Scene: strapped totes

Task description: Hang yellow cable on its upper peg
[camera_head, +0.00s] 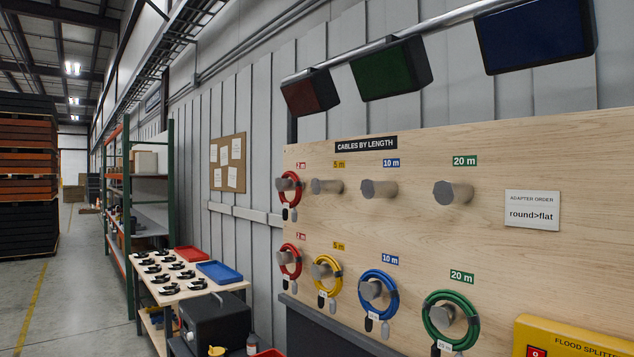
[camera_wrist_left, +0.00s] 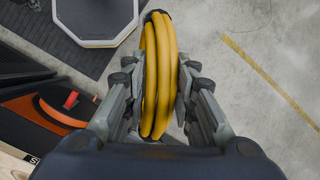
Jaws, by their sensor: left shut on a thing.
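In the left wrist view my left gripper (camera_wrist_left: 158,95) is shut on a coiled yellow cable (camera_wrist_left: 160,60), its loops running between the two fingers. The floor shows below the coil. In the head view the upper peg under the yellow 5 m label (camera_head: 326,186) is bare. On the lower row, another yellow cable coil (camera_head: 327,273) hangs on the 5 m peg. Neither gripper shows in the head view, so I cannot tell how far the held coil is from the board.
The wooden pegboard (camera_head: 550,270) also carries red coils on both rows, and blue and green coils (camera_head: 450,318) on the lower row. The upper 10 m peg (camera_head: 378,190) and 20 m peg (camera_head: 452,192) are bare. A table with trays (camera_head: 219,272) stands left of the board.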

